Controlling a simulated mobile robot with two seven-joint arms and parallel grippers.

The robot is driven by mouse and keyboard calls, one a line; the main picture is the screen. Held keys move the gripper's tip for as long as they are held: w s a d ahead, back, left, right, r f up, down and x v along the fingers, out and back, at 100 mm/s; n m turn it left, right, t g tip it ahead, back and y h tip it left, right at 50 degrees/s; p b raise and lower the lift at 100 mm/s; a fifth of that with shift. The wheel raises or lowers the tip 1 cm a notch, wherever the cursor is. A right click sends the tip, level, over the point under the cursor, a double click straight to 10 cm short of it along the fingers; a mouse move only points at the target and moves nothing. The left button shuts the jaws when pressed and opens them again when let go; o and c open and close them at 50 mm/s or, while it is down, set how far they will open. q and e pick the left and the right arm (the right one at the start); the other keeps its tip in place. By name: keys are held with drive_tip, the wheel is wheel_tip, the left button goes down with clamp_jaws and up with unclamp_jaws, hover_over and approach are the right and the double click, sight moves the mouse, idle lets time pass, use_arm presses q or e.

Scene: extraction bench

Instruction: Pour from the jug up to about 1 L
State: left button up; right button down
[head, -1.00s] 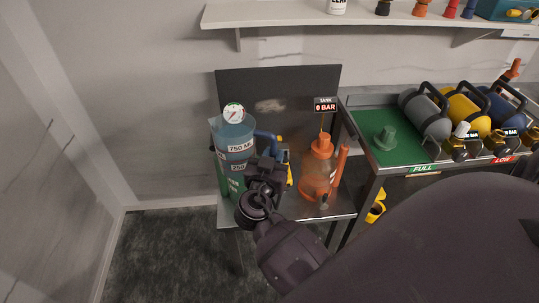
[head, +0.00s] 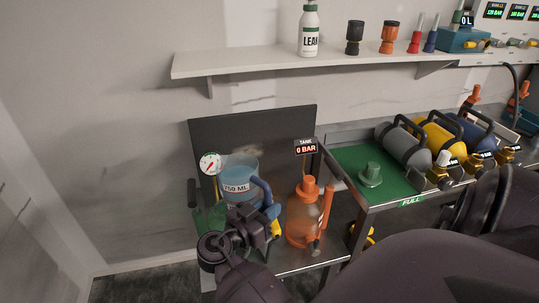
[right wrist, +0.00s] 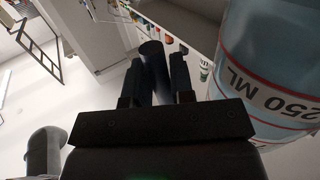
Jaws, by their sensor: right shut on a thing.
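The light blue jug (head: 239,172) with a 750 ML mark stands at the back left of the lower bench in the head view. Its blue handle (head: 264,192) is on its right side. My right gripper (head: 262,222) is shut on the handle. In the right wrist view the dark handle (right wrist: 153,70) is between the fingers, and the jug's 250 ML side (right wrist: 262,72) fills the right. My arm hides the jug's lower part, and I cannot tell whether it touches the bench. An orange-topped bottle (head: 305,215) stands right of the jug, apart from it. My left gripper is not in view.
A gauge (head: 210,163) and green vessel (head: 209,220) are left of the jug. A dark back panel (head: 260,130) with a TANK 0 BAR display (head: 305,146) stands behind. Cylinders (head: 403,145) are on the right bench. A shelf (head: 240,65) runs above.

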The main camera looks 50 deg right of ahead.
drive_tip(key=shift+s+r+p, duration=0.1)
drive_tip(key=shift+r+p, duration=0.45)
drive_tip(key=shift+r, duration=0.2)
drive_tip(key=shift+s+r+n+p, duration=0.1)
drive_tip(key=shift+r+n+p, duration=0.1)
drive_tip(key=shift+n+p, duration=0.15)
drive_tip(key=shift+s+f+n, duration=0.1)
drive_tip(key=shift+f+n, duration=0.15)
drive_tip(key=shift+f, duration=0.55)
drive_tip(key=shift+s+f+n+b, duration=0.15)
drive_tip(key=shift+f+n+b, duration=0.35)
drive_tip(key=shift+f, duration=0.9)
drive_tip(key=shift+s+f+n, duration=0.1)
drive_tip(key=shift+f+n, duration=0.4)
drive_tip(key=shift+f, duration=0.25)
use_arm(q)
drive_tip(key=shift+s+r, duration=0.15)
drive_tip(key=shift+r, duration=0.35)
use_arm(e)
drive_tip(key=shift+r, duration=0.2)
